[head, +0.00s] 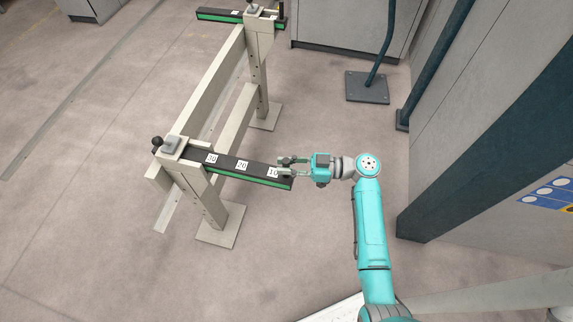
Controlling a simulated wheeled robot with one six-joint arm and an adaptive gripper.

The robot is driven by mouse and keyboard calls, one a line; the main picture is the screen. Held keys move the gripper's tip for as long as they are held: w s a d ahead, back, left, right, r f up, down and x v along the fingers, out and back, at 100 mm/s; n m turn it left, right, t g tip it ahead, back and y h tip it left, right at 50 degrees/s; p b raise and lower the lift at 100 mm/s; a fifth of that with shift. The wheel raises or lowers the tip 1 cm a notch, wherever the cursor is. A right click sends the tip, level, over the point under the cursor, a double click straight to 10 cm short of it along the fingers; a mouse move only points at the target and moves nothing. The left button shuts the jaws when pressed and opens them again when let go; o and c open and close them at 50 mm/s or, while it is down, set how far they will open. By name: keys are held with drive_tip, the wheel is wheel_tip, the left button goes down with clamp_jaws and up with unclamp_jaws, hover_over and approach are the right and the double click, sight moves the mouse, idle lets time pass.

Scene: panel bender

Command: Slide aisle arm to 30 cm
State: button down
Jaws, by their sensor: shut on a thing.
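The near arm (226,163) is a black bar with a green side and white labels reading 30, 20 and 10. It passes through a collar (172,146) with a dark knob (157,141) on top of the near post of a beige stand. The labels lie between the collar and the bar's right end, with 30 closest to the collar. My gripper (288,167) is at the bar's right end, beside the 10 label, shut on that end. The exact finger contact is too small to make out.
The beige stand (222,90) has a second, similar bar (225,15) on its far post. A dark slanted pillar (490,150) and grey machine panels stand on the right. A dark foot plate (367,87) with a pole is behind my arm. The floor left of the stand is clear.

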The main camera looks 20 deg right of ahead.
drive_tip(key=shift+s+d, duration=0.15)
drive_tip(key=c, duration=1)
unclamp_jaws()
drive_tip(key=shift+d, duration=0.1)
drive_tip(key=v, duration=1.2)
